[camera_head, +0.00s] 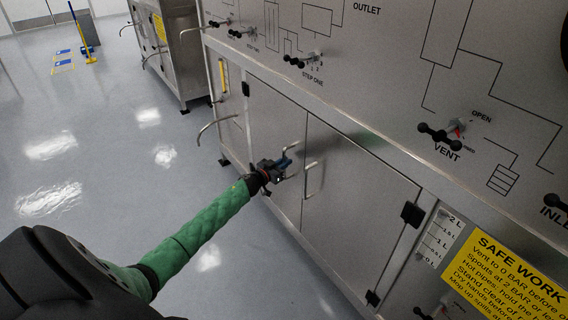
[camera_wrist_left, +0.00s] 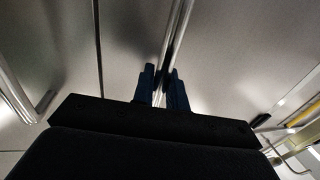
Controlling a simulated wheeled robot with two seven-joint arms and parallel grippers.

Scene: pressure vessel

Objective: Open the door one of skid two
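The skid's steel cabinet has two doors side by side, a left door (camera_head: 262,112) and a right door (camera_head: 352,205). Both look closed, with a narrow seam between them. The left door's bar handle (camera_head: 287,146) is partly hidden by my left gripper (camera_head: 286,166). In the left wrist view the two blue fingers (camera_wrist_left: 162,88) stand close together on either side of this handle (camera_wrist_left: 181,25) and look shut on it. The right door's handle (camera_head: 313,180) is free, just right of the gripper. No door number is readable. My right gripper is out of view.
The panel above the doors carries black valve handles, including the vent valve (camera_head: 440,133). A yellow safe work sign (camera_head: 505,280) is at the lower right. A bent pipe (camera_head: 215,124) juts out left of the doors. Another skid (camera_head: 172,50) stands behind.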

